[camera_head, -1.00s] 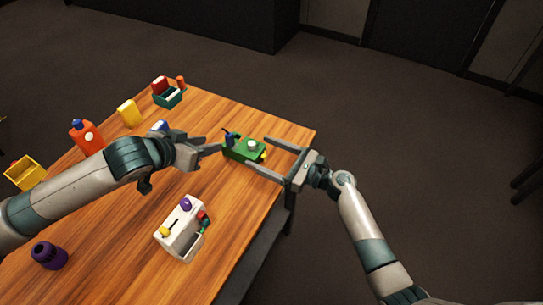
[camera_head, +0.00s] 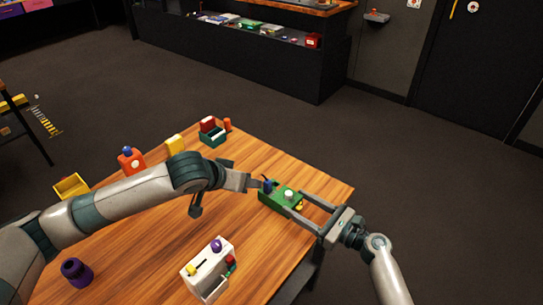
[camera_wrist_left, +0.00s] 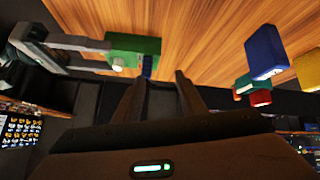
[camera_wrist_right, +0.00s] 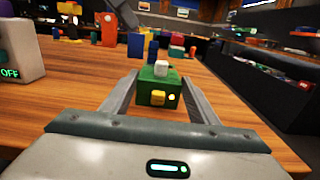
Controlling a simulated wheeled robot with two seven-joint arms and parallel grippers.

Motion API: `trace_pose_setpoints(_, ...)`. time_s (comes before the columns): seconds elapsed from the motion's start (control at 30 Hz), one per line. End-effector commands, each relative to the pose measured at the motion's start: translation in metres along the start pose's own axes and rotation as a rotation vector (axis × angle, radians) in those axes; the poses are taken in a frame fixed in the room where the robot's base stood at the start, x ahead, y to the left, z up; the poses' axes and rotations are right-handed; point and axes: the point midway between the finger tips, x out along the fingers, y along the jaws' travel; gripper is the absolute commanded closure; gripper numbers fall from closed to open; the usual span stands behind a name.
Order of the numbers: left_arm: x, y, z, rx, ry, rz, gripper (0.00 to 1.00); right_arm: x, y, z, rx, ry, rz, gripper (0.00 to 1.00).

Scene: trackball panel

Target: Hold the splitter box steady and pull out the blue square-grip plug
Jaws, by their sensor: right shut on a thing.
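The green splitter box (camera_head: 271,199) sits near the table's far right edge. It carries a white knob (camera_head: 289,194), a yellow plug (camera_wrist_right: 157,97) and a dark blue plug (camera_head: 268,186). My right gripper (camera_head: 297,202) is shut on the box, one finger along each side, as the right wrist view also shows. My left gripper (camera_head: 254,181) is beside the blue plug. In the left wrist view its fingers (camera_wrist_left: 157,82) are apart, with the blue plug (camera_wrist_left: 147,67) just beyond the gap between the tips. The plug's grip shape is too small to tell.
A white box (camera_head: 208,268) with coloured knobs stands nearer me. The wood between is clear.

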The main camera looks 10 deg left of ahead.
Motion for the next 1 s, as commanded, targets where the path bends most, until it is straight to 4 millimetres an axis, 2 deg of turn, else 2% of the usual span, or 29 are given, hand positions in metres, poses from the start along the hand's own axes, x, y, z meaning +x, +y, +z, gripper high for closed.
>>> trace_pose_setpoints(0.13, 0.019, -0.004, -0.021, -0.246, -0.107, -0.074, 0.62, 0.0, 0.0, 0.0, 0.0, 0.0, 0.0, 0.71)
trace_pose_setpoints(0.3, 0.029, -0.001, -0.043, -0.562, -0.248, -0.195, 0.62, 0.0, 0.0, 0.0, 0.0, 0.0, 0.0, 0.71)
trace_pose_setpoints(0.47, 0.024, 0.013, -0.063, -0.832, -0.37, -0.335, 0.62, 0.0, 0.0, 0.0, 0.0, 0.0, 0.0, 0.71)
trace_pose_setpoints(0.6, 0.011, 0.029, -0.077, -1.015, -0.452, -0.458, 0.62, 0.0, 0.0, 0.0, 0.0, 0.0, 0.0, 0.71)
trace_pose_setpoints(0.8, -0.006, 0.045, -0.09, -1.163, -0.514, -0.583, 0.62, 0.0, 0.0, 0.0, 0.0, 0.001, -0.001, 0.71)
trace_pose_setpoints(1.0, -0.012, 0.05, -0.093, -1.202, -0.53, -0.621, 0.62, 0.0, 0.0, 0.0, 0.0, 0.0, 0.0, 0.71)
